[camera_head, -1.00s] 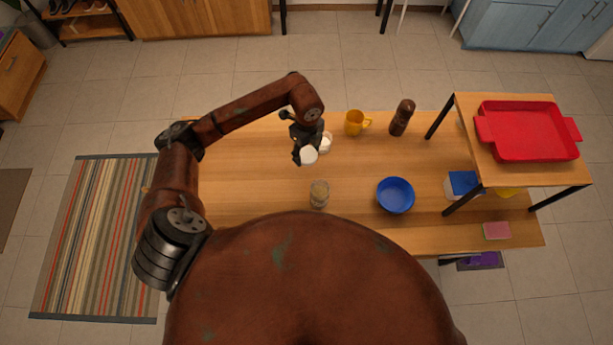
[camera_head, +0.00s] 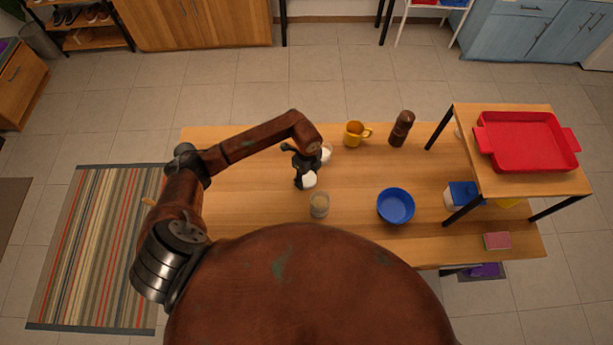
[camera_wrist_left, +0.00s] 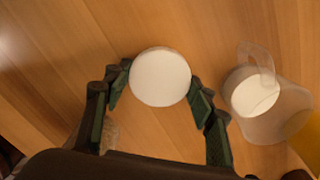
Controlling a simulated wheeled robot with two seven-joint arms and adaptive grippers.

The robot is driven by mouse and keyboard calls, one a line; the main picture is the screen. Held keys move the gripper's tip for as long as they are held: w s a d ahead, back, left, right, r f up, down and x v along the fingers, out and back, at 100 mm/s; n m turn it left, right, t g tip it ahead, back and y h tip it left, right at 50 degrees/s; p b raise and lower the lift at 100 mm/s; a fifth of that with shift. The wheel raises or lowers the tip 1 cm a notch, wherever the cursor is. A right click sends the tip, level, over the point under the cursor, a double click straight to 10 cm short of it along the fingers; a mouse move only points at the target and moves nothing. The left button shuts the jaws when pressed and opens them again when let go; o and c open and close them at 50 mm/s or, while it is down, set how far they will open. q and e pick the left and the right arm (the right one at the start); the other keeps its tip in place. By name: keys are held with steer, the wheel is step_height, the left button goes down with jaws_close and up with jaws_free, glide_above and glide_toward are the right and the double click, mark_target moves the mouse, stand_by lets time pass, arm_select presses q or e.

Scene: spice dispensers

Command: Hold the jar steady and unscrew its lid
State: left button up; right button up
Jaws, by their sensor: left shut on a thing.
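My left gripper (camera_head: 303,181) is shut on a round white lid (camera_head: 309,180). In the left wrist view the lid (camera_wrist_left: 160,77) sits between the two fingertips, its flat face toward the camera. The glass jar (camera_head: 319,205) stands upright on the table, apart from the lid and just nearer to me. Its top looks uncovered and its contents are pale; the fill is too small to make out. My right gripper is not in view.
A clear cup with white contents (camera_wrist_left: 262,103) stands beside the gripper. A yellow mug (camera_head: 354,134) and a brown grinder (camera_head: 402,129) stand behind. A blue bowl (camera_head: 396,206) is right of the jar. A raised shelf (camera_head: 522,186) bears a red tray (camera_head: 527,122). The table's left part is clear.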

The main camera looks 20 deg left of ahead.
mark_target(307, 178)
arm_select(q)
steer(key=shift+f, duration=0.15)
steer(key=o, duration=1.3)
step_height(307, 178, up, 12)
steer(key=shift+r, duration=0.2)
